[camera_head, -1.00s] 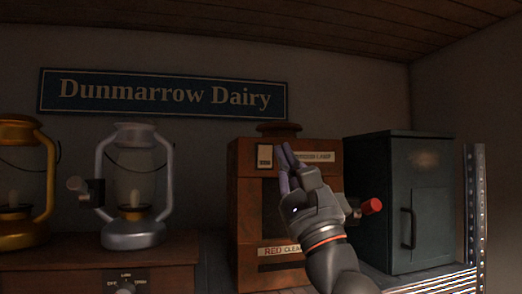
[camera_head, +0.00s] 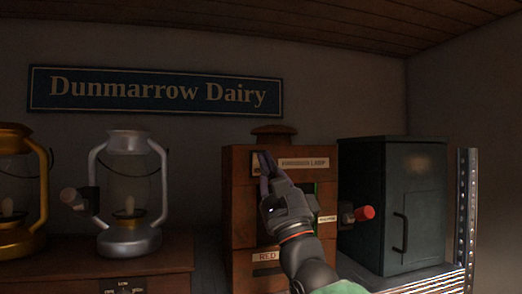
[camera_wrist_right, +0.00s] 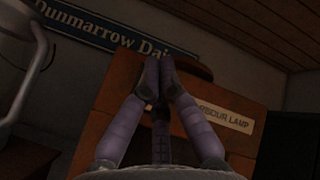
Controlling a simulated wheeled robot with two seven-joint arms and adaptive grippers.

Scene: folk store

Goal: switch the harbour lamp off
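The wooden cabinet (camera_head: 240,215) stands right of the lanterns and bears a "Harbour Lamp" label (camera_head: 304,163), which also shows in the wrist view (camera_wrist_right: 226,118). My left gripper is out of view.
A silver lantern (camera_head: 128,238) and a gold lantern (camera_head: 35,235) stand at left on a wooden unit (camera_head: 70,281) with a labelled dial panel. A dark metal cabinet (camera_head: 365,170) is at right. A red-tipped knob (camera_head: 364,213) sticks out beside the wooden cabinet.

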